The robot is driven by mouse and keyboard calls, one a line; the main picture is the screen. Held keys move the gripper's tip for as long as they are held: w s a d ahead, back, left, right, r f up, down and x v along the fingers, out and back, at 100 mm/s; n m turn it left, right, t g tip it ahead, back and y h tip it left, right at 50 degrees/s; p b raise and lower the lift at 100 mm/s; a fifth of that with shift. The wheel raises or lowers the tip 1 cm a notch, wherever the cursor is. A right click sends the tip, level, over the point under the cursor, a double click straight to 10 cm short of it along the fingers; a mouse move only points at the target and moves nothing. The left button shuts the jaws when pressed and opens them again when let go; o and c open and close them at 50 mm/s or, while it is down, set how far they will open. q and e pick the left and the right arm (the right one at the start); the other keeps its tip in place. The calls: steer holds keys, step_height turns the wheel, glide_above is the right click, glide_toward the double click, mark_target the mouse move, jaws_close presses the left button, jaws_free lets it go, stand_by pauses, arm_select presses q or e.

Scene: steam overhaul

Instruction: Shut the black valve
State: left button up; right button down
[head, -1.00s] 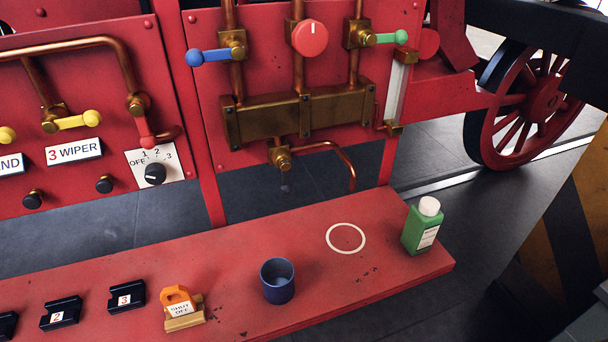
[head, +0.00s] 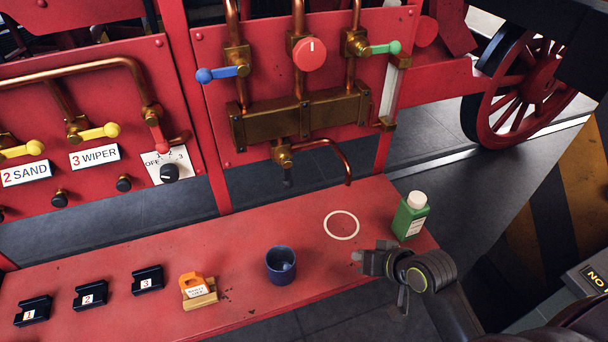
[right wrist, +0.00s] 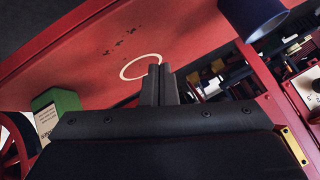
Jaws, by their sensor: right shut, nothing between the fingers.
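The black valve is most likely the brass cock (head: 283,155) under the brass manifold (head: 300,115). Its short black handle (head: 287,178) hangs straight down, beside a copper spout (head: 340,160). My right gripper (head: 362,262) is over the front right of the red shelf, well below and to the right of that handle and apart from it. In the right wrist view its fingers (right wrist: 160,85) are together and empty, with the white ring on the shelf behind them. The valve is not clear in that view. My left gripper is not in view.
A blue cup (head: 281,266), a green bottle (head: 410,216) and an orange shut-off tag (head: 197,290) stand on the red shelf (head: 240,240). Blue (head: 222,73) and green (head: 385,48) levers and a red knob (head: 309,54) sit above the manifold. The white ring (head: 341,225) is empty.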

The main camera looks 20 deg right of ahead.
mark_target(287, 174)
steer(key=w+a+r+m+t+y, duration=0.2)
steer(key=w+r+m+t+y, duration=0.1)
steer(key=w+r, duration=0.8)
steer(key=shift+w+a+t+y, duration=0.15)
steer(key=shift+a+t+y, duration=0.1)
steer(key=shift+t+y, duration=0.25)
steer(key=p+x, duration=0.2)
steer(key=x, duration=0.8)
steer(key=shift+f, duration=0.15)
steer(key=shift+a, duration=0.1)
steer(key=shift+a+f+m+y+b, duration=0.1)
steer(key=shift+a+m+y+b, duration=0.05)
steer(key=shift+m+y+b, duration=0.2)
